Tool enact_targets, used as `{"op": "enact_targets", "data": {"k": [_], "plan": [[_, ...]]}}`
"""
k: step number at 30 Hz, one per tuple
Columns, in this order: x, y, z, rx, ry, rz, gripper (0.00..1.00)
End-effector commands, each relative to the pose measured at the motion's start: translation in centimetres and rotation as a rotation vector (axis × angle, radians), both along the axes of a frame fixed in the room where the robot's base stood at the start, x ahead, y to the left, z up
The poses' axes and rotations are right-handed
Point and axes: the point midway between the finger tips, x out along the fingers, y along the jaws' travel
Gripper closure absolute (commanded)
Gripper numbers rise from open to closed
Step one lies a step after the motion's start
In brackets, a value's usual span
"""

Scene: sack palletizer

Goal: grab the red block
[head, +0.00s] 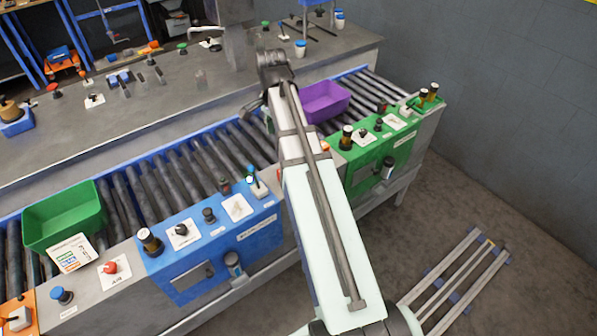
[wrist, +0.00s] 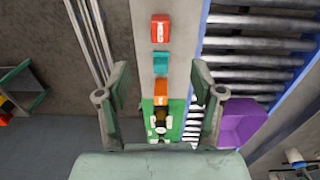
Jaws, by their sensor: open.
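In the wrist view, the red block (wrist: 160,29) lies on a pale grey ledge at the top middle, with a white label on it. A teal block (wrist: 161,62) and an orange block (wrist: 161,90) lie in line below it. My gripper (wrist: 159,84) is open and empty, its two fingers on either side of this row. The red block lies beyond the fingertips in the picture, not between them. In the head view my arm covers the middle of the ledge, and I cannot make out the red block there.
The roller conveyor (head: 192,172) runs along the ledge. A purple bin (head: 324,101) and a green bin (head: 62,218) sit on it. Knobs and buttons stand on the green control panel (head: 385,158) and the blue one (head: 222,252). A slatted pallet (head: 463,282) lies on the floor.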

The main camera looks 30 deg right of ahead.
Motion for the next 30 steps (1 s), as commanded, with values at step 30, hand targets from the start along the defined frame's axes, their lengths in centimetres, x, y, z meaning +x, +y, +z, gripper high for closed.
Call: {"op": "enact_targets", "data": {"k": [30], "plan": [[-0.1, -0.1, -11.1, 0.013, -0.028, -0.012, 0.33]]}}
